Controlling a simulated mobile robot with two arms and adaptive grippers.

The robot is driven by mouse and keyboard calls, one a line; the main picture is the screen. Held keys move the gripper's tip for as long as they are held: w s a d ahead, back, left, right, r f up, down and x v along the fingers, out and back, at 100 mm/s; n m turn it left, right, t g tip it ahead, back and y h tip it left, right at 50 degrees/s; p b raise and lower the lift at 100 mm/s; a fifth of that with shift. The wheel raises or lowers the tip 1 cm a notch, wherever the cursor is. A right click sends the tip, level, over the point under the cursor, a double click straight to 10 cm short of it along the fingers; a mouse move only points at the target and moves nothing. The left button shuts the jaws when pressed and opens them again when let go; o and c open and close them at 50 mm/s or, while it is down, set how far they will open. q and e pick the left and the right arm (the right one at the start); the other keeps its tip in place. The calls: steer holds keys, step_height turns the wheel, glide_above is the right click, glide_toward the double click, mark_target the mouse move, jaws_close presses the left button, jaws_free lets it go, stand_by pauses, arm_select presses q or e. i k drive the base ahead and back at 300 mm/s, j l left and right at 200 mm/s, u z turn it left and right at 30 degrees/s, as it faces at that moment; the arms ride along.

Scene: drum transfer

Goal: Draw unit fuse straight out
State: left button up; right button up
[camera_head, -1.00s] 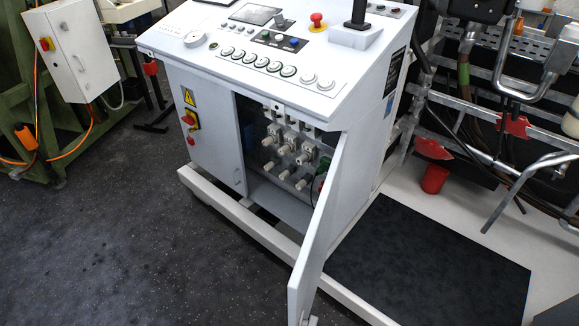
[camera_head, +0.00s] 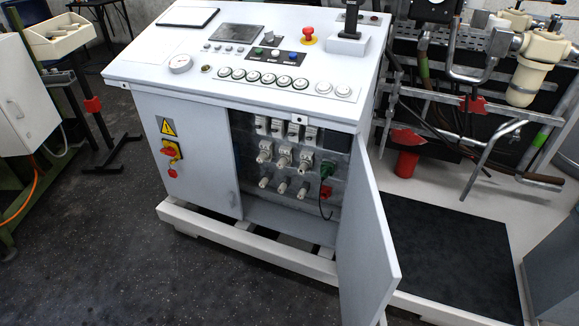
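The white control cabinet (camera_head: 205,140) stands in the middle of the head view, and its right door (camera_head: 362,240) is swung open toward me. Inside are rows of pale fuse-like parts: an upper row (camera_head: 278,127), a middle row with round white ends (camera_head: 284,157) and a lower row of small knobs (camera_head: 283,185). I cannot tell which of them is the unit fuse; no label is readable. A green part (camera_head: 326,169) and a red part (camera_head: 326,191) sit at the right of the rows, with a dark cable. Neither gripper is in view.
The open door stands to the right of the opening. A pale base frame (camera_head: 250,254) runs along the cabinet's foot. A black mat (camera_head: 455,255) lies at the right, near pipework and a red cup (camera_head: 406,164). The dark floor (camera_head: 120,255) at front left is clear.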

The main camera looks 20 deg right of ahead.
mark_target(302, 170)
steer(key=i+j+z, duration=0.2)
steer(key=i+j, duration=0.9)
